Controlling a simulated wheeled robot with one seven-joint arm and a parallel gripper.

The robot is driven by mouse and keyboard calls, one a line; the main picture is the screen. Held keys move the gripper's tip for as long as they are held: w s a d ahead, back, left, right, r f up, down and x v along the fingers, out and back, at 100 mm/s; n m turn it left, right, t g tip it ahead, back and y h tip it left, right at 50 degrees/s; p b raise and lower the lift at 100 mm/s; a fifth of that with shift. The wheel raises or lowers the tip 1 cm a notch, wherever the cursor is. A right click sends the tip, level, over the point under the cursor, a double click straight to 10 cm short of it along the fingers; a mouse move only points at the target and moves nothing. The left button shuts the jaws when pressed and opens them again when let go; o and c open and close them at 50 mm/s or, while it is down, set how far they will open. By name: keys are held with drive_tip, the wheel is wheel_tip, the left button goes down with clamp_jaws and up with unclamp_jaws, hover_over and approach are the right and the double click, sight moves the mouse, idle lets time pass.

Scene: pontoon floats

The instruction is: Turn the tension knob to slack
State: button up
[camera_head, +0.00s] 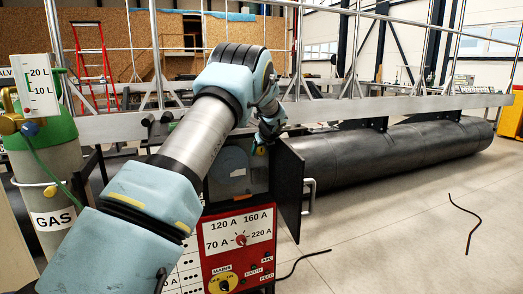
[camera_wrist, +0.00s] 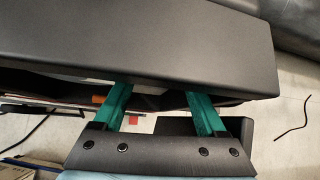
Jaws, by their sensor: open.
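A red and grey welding machine (camera_head: 240,208) stands below my arm, with an open upper compartment and a dark door (camera_head: 290,185) swung out to the right. A round bluish disc (camera_head: 233,162) shows inside the compartment. My gripper (camera_head: 262,142) is at the compartment's upper right. In the wrist view its two green fingers (camera_wrist: 158,97) are apart, with no object seen held between them. Their tips reach the edge of a broad dark panel (camera_wrist: 140,45). A small orange part (camera_wrist: 99,99) shows beside the left finger; I cannot tell whether it is the tension knob. No tension knob shows clearly.
The front panel has an amperage knob (camera_head: 241,240) and a yellow mains switch (camera_head: 222,283). A green-topped gas cylinder (camera_head: 45,165) stands at left. A long black float (camera_head: 390,150) lies behind at right. The floor at front right is open, with a thin cable (camera_head: 470,222).

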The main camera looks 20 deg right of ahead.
drive_tip(key=shift+c, duration=0.3)
clamp_jaws()
